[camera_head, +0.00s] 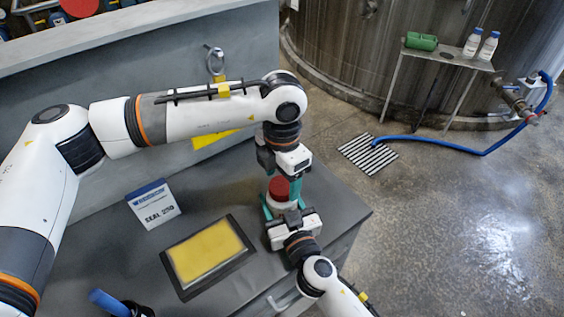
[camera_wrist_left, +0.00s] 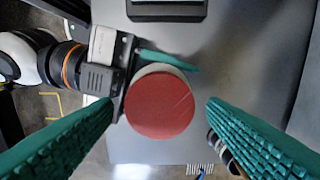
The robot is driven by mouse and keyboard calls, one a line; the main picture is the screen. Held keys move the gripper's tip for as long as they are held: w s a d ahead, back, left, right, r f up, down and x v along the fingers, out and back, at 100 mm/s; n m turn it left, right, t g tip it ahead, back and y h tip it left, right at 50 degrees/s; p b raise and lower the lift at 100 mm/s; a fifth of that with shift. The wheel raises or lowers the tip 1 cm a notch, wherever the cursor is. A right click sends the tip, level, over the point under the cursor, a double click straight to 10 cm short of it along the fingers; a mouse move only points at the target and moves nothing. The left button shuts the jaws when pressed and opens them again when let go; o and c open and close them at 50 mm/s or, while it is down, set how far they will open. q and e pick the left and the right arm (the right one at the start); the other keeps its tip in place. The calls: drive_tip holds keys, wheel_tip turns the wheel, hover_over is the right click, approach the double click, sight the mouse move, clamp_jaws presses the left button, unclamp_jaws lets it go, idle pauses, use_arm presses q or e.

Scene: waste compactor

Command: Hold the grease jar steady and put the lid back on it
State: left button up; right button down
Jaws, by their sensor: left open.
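The grease jar (camera_head: 281,205) is a pale, short cylinder near the right end of the grey bench. The red round lid (camera_head: 279,187) is at its top; I cannot tell whether it is seated. In the left wrist view the lid (camera_wrist_left: 160,104) fills the middle, with a strip of the pale jar (camera_wrist_left: 165,69) behind it. My left gripper (camera_wrist_left: 161,104) is open, its green fingers apart on either side of the lid, pointing down from above. My right gripper (camera_head: 283,207) comes from the front with its green fingers around the jar; its far contact is partly hidden.
A dark cup with a blue-handled tool (camera_head: 108,302) is at the front. The bench's right edge is close to the jar.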

use_arm(q)
drive_tip(key=shift+f, duration=0.65)
drive_tip(key=c, duration=1)
drive_tip(key=o, duration=1.2)
drive_tip(key=shift+c, duration=0.2)
drive_tip(key=shift+r, duration=0.15)
wheel_tip(320, 180, up, 12)
